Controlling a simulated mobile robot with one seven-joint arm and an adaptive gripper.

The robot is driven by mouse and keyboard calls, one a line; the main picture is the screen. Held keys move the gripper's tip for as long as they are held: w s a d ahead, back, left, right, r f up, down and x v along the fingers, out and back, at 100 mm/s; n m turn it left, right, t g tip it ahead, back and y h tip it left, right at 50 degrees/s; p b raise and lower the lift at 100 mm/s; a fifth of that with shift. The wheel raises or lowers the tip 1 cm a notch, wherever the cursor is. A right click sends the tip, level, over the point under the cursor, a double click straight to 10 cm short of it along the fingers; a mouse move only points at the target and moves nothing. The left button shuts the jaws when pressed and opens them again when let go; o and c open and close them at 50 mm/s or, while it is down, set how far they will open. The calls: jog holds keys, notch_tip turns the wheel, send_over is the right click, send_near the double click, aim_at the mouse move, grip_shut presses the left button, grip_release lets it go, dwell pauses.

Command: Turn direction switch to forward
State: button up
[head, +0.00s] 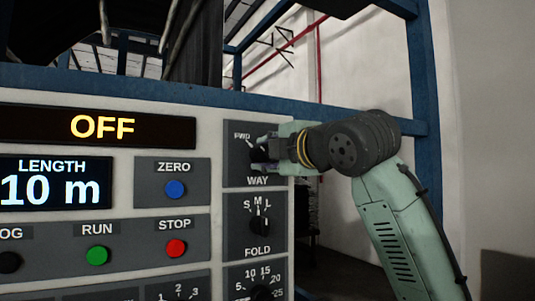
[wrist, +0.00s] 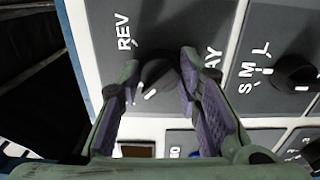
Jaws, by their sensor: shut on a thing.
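The direction switch is a black knob (head: 257,156) on the WAY plate at the right edge of the control panel. In the head view, FWD shows at its upper left, and my gripper covers much of the knob. My gripper (head: 268,152) reaches it from the right. In the wrist view, the purple-padded fingers (wrist: 160,66) are shut on the knob (wrist: 164,82), one on each side. The knob's white mark lies at its lower left, turned away from the REV label and apparently toward the FWD side. FWD is hidden in the wrist view.
The FOLD knob (head: 260,224) with S, M, L marks sits just below. The blue ZERO button (head: 175,190), red STOP button (head: 176,248) and green RUN button (head: 97,256) are to the left. The status display (head: 102,127) reads OFF. Right of the panel is open room.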

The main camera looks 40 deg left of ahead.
jog(key=o, duration=1.2)
jog(key=shift+c, duration=0.2)
jog(key=v, duration=1.2)
jog(key=shift+s, duration=0.1)
